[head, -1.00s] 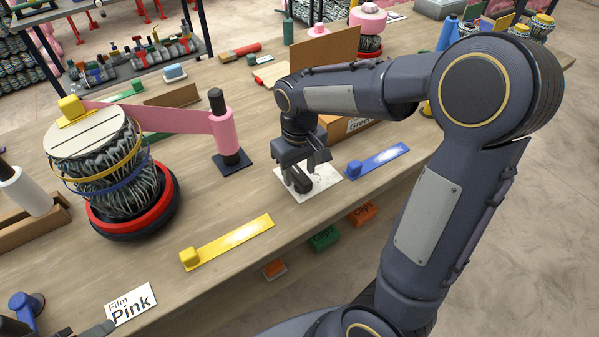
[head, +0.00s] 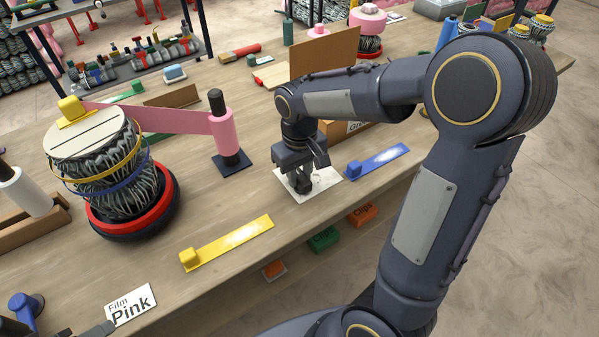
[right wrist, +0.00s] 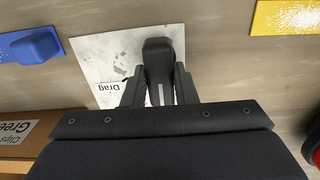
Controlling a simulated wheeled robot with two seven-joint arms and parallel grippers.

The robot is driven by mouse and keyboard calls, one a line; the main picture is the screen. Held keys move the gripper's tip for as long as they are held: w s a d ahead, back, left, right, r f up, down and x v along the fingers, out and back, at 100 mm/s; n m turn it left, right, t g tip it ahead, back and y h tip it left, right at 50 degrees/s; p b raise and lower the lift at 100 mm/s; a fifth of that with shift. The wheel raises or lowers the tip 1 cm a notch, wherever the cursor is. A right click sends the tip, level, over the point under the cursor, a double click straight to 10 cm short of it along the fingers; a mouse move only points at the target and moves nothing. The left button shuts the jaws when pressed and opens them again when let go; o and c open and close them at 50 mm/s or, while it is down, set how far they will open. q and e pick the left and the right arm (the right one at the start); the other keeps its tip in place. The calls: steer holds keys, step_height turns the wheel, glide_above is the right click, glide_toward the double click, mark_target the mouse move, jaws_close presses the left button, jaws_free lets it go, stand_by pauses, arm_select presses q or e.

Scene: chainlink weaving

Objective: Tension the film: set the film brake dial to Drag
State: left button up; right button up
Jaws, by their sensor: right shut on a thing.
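The film brake dial is a black elongated knob (right wrist: 158,55) on a pale, grey-smudged plate (right wrist: 105,58), which also lies on the bench in the head view (head: 325,176). My right gripper (head: 302,181) points down over it. In the right wrist view its two fingers (right wrist: 158,76) are shut on the knob, one on each side. A white line shows on the knob between the fingers. The printed word Drag (right wrist: 112,88) is left of the knob, partly behind the left finger. Other plate markings are hidden or unreadable. A pink film roll (head: 223,132) stands on a dark post.
A blue strip with a block (head: 378,162) lies right of the plate, and a yellow one (head: 230,243) lies in front, left. A cardboard clips box (right wrist: 18,138) stands close to the plate. Pink film stretches to a wrapped bundle (head: 120,178) on the left.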

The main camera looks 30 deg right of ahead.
steer(key=m, duration=0.5)
steer(key=shift+d+m+p, duration=0.25)
steer(key=shift+m+p, duration=0.05)
steer(key=shift+p, duration=0.05)
steer(key=m, duration=0.5)
steer(key=shift+s+d+m+p, duration=0.15)
steer(key=shift+d+m+p, duration=0.05)
steer(key=shift+m+p, duration=0.2)
steer(key=shift+m, duration=0.3)
steer(key=o, duration=1)
steer(key=shift+r, duration=0.15)
